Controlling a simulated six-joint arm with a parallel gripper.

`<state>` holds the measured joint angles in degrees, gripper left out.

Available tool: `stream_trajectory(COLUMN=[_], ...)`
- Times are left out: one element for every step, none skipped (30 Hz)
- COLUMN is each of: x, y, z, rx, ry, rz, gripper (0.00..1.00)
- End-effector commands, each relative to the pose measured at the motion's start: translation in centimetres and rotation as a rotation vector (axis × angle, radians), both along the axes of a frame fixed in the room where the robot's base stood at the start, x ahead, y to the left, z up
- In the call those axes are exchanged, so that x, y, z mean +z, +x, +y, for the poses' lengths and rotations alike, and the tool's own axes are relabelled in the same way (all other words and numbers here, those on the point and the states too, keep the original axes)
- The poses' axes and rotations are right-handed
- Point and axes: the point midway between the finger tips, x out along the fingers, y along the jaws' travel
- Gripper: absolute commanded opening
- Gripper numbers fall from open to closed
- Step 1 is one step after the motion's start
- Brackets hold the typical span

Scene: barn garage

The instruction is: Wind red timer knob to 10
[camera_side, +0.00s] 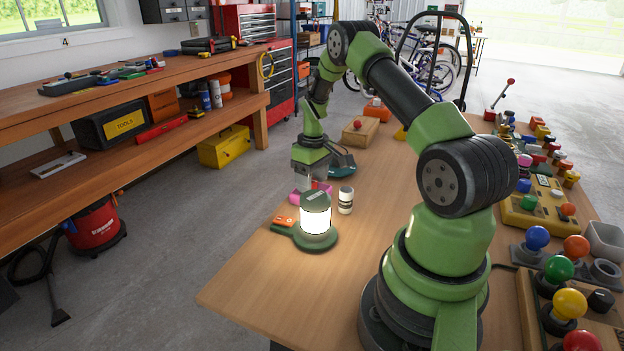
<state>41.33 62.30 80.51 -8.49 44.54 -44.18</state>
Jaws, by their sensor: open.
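My gripper (309,180) points down near the left edge of the wooden table, its fingers open. It is just above or behind a pink-magenta object (299,195), and I cannot tell whether they touch. The lit lantern partly hides that object. I cannot make out a timer dial or its numbers. A red round knob (358,124) sits on a wooden block (369,132) further back on the table, clear of my gripper. I cannot tell whether it is the timer knob.
A lit green lantern (315,222) stands in front of my gripper. A white bottle (346,197) and a small orange item (284,221) are beside it. A teal object (341,161) lies behind. Colored knobs and a yellow control box (527,216) crowd the right. The front-left tabletop (262,285) is clear.

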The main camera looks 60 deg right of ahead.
Motion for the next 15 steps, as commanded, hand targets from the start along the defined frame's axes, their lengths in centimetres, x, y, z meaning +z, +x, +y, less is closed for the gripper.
stream_trajectory(x=[-0.19,-0.24,-0.27,-0.27,-0.26,-0.25,-0.24,-0.24,-0.23,-0.22,-0.22,-0.22,-0.21,-0.21,-0.21], y=[0.01,0.01,0.01,0.01,0.02,0.02,0.02,0.02,0.01,0.01,0.01,0.01,0.01,0.01,0.01], z=[0.03,0.03,0.03,0.03,0.03,0.03,0.03,0.03,0.02,0.02,0.02,0.02,0.02,0.02,0.02], rx=[0.000,0.000,0.000,0.000,0.000,0.000,0.000,0.000,0.000,0.000,0.000,0.000,0.000,0.000,0.000], ry=[0.001,0.001,0.001,0.000,0.000,0.000,0.000,0.000,0.000,0.000,0.000,0.000,0.000,0.000,0.000], rz=[0.000,0.000,0.000,0.000,0.000,0.000,0.000,0.000,0.000,0.000,0.000,0.000,0.000,0.000,0.000], gripper=[0.58,0.58,0.58,0.58,0.58,0.58,0.58,0.58,0.54,0.47,0.40,0.31,0.24,0.17,0.09])
